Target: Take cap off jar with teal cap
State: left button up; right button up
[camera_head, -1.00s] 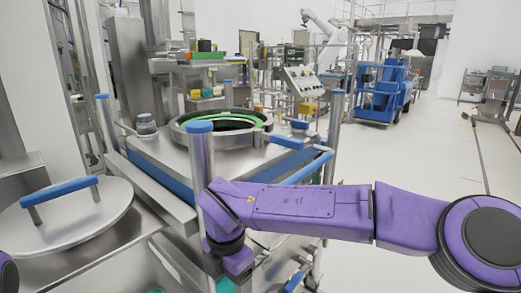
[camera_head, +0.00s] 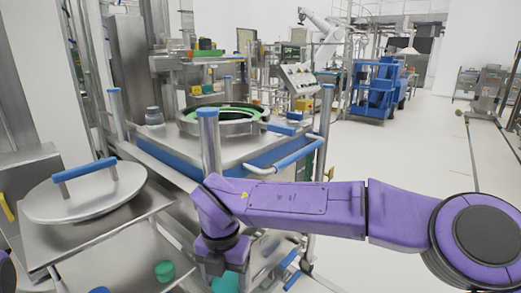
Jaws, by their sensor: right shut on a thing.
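My right gripper (camera_head: 226,268) points down at the bottom centre and is shut on a teal thing (camera_head: 229,284). Only the top of this thing shows at the bottom edge, so I cannot tell whether it is a cap alone or a cap on a jar. A separate green-teal cap (camera_head: 165,271) shows to the left on a lower metal surface, apart from the gripper; any jar under it is hard to make out. Of my left arm only a purple sliver shows at the left edge; its gripper is out of view.
A round steel lid with a blue handle (camera_head: 85,192) lies at the left. A steel cart (camera_head: 190,150) with blue-capped posts holds a round open vessel (camera_head: 222,120) and a small grey jar (camera_head: 153,116). A grey-blue top (camera_head: 98,290) shows at the bottom edge.

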jog(key=shift+n, duration=0.8)
jog(key=n, duration=0.4)
jog(key=shift+f, duration=0.4)
jog(key=d+n, duration=0.1)
jog(key=n, duration=0.3)
jog(key=d+f+n, duration=0.1)
jog(key=n, duration=0.3)
jog(key=w+d+f+n, duration=0.1)
jog(key=n, duration=0.3)
jog(key=shift+d, duration=0.1)
pick_arm(q)
jog(key=s+f+n+g+y+p, duration=0.2)
jog(key=s+f+n+g+y, duration=0.25)
jog(key=f+n+g, duration=0.35)
jog(key=s+d+g+y+p, duration=0.1)
jog(key=s+d+g+p, duration=0.2)
jog(key=s, duration=1)
jog(key=f+g+p, duration=0.1)
jog(key=g, duration=0.1)
jog(key=shift+s+d+g+p, duration=0.15)
jog(key=shift+s+g+p, duration=0.15)
jog(key=shift+s+p, duration=0.1)
pick_arm(e)
jog(key=w+d+n, duration=0.1)
jog(key=d+n, duration=2)
jog(key=d, duration=0.2)
jog(key=shift+d+f, duration=0.15)
jog(key=shift+f, duration=0.05)
